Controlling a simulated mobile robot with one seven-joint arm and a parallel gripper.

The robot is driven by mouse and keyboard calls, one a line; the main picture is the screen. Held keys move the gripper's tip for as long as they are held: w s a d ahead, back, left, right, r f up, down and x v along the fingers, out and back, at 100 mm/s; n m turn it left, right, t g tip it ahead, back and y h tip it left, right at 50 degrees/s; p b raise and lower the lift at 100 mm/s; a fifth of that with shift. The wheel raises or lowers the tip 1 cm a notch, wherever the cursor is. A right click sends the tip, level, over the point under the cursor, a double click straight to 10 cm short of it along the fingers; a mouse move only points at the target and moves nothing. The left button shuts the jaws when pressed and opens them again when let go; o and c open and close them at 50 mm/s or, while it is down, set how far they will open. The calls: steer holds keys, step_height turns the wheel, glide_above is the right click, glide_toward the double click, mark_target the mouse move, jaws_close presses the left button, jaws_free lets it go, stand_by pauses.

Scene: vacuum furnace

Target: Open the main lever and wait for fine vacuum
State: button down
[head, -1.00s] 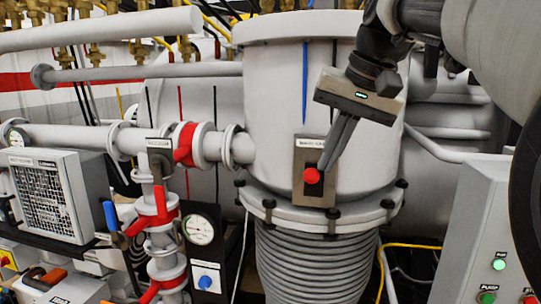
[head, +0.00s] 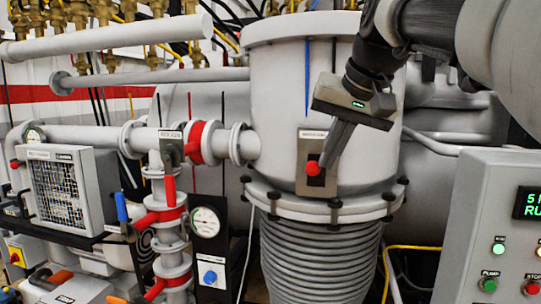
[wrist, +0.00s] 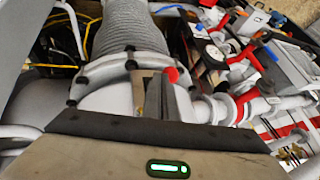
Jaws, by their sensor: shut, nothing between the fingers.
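The main lever appears to be the red knob (head: 313,168) on a metal plate (head: 310,145) fixed to the front of the big grey vessel (head: 280,100). The label above it is too small to read. My gripper (head: 327,168) reaches down from the upper right, its fingers shut together with nothing between them. The fingertips are right beside the knob, on its right; I cannot tell whether they touch it. In the wrist view the red knob (wrist: 171,74) shows just beyond the fingers (wrist: 168,100), which cover part of the plate.
A control panel (head: 480,220) with green and red buttons and a green-lit display (head: 527,203), partly cut off, stands at right. At left are a red-handled valve (head: 170,190), a round gauge (head: 205,222) and a pump box (head: 70,190). Pipes crowd the back.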

step_height(320, 180, down, 8)
steer(key=s+t+h+b, duration=0.1)
steer(key=t+b, duration=0.3)
steer(key=b, duration=1.1)
steer(key=shift+s+a+n+t, duration=0.3)
steer(key=shift+s+n, duration=0.05)
steer(key=shift+n, duration=0.05)
steer(key=shift+r+p, duration=0.65)
steer(key=shift+r, duration=0.05)
